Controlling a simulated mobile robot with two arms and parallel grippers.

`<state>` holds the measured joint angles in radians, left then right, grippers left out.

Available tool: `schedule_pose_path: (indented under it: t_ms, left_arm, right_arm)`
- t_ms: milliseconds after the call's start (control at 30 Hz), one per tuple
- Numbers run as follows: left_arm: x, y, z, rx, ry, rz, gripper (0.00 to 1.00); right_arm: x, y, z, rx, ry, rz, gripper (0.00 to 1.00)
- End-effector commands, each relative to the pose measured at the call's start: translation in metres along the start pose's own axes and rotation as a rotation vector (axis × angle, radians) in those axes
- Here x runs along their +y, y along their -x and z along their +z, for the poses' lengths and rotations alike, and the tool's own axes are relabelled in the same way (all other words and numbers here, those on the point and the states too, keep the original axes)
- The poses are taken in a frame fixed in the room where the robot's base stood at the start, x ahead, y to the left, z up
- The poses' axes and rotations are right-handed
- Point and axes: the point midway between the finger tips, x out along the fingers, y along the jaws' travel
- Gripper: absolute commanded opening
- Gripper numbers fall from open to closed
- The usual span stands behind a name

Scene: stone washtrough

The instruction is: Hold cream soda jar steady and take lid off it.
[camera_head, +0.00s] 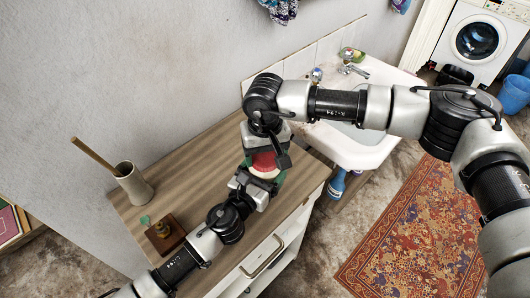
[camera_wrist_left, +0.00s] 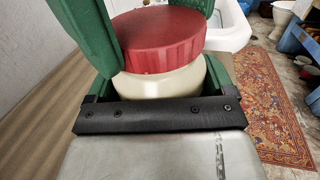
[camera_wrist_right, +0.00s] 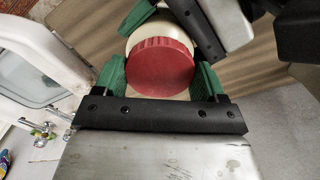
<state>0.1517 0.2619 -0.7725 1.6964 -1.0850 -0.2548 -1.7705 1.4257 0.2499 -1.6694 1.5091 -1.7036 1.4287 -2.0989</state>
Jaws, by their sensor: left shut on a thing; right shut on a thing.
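The cream soda jar (camera_wrist_left: 165,85) has a pale cream body and a ribbed red lid (camera_wrist_left: 160,42). It stands above the wooden counter near the counter's sink end. In the left wrist view the lid sits on the jar's top, with no gap visible. My left gripper (camera_head: 265,180) is shut on the jar's body, its green fingers on both sides. My right gripper (camera_head: 266,160) reaches over from the sink side and is shut on the lid; its green fingers flank the lid (camera_wrist_right: 160,68) in the right wrist view. The jar's base is hidden.
A wooden-handled brush in a pale holder (camera_head: 133,185) and a small wooden block with a green top (camera_head: 165,233) stand at the counter's left. A white sink (camera_head: 362,152) with a tap (camera_head: 352,68) adjoins at right. Bare counter (camera_head: 200,165) lies between.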

Motion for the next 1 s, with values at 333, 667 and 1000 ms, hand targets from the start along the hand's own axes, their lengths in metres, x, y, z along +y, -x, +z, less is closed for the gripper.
schedule_pose_path:
  t_ms: [333, 667, 1000]
  left_arm:
    - [-0.0005, 0.0003, 0.0001, 0.0, -0.001, -0.001, 0.17]
    - [-0.0005, 0.0002, 0.0, 0.0, -0.001, -0.001, 0.17]
    - [-0.0004, 0.0002, 0.0, 0.0, -0.001, -0.001, 0.17]
  right_arm:
    - [0.0011, 0.0009, -0.0011, 0.003, 0.547, 0.002, 0.43]
    - [0.0014, 0.001, -0.0014, 0.004, 0.553, 0.003, 0.43]
    - [0.0013, 0.0016, -0.0014, 0.003, 0.552, 0.003, 0.43]
